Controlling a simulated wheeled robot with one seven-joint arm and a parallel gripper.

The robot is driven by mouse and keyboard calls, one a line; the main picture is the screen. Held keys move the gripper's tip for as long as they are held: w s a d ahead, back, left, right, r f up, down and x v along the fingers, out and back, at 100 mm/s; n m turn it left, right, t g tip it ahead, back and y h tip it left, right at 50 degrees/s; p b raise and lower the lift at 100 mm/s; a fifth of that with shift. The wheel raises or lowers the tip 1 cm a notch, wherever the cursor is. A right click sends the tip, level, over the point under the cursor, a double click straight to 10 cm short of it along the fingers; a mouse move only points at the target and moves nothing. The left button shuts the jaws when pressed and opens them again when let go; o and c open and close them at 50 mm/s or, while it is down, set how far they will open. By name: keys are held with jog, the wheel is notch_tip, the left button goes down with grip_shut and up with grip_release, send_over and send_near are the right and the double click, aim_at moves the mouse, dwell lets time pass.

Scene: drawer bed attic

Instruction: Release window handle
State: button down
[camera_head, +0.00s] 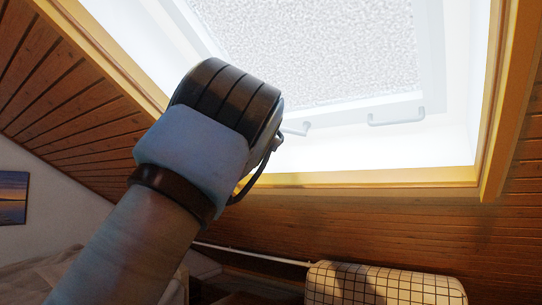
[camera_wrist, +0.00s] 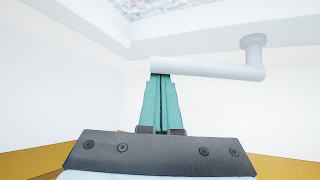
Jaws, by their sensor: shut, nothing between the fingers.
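A white window handle (camera_wrist: 205,68) runs across the wrist view, with its round mount at the upper right and its free end at the left. My gripper (camera_wrist: 160,80) has its two teal fingers closed together and empty. The fingertips are right at the handle's free end, just below or behind it; I cannot tell whether they touch. In the head view, the fingers are hidden behind my wrist. Part of one handle (camera_head: 297,129) shows just right of my wrist on the lower window frame. Another handle (camera_head: 397,117) sits farther right on the frame.
The bright skylight window (camera_head: 310,45) is set in a deep white recess with a wooden trim (camera_head: 390,177). Sloped wood panelling surrounds it. A checkered cushion (camera_head: 385,285) is below right, and a picture (camera_head: 13,197) hangs at the left.

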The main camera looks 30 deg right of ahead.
jog(key=s+r+n+t+y+b, duration=0.3)
jog(key=s+t+y, duration=0.5)
jog(key=s+y, duration=0.3)
jog(key=shift+s+d+r+n+t+y+b, duration=0.2)
jog(key=shift+s+n+t+y+b, duration=0.1)
jog(key=shift+y, duration=1)
jog(key=shift+s+d+f, duration=0.1)
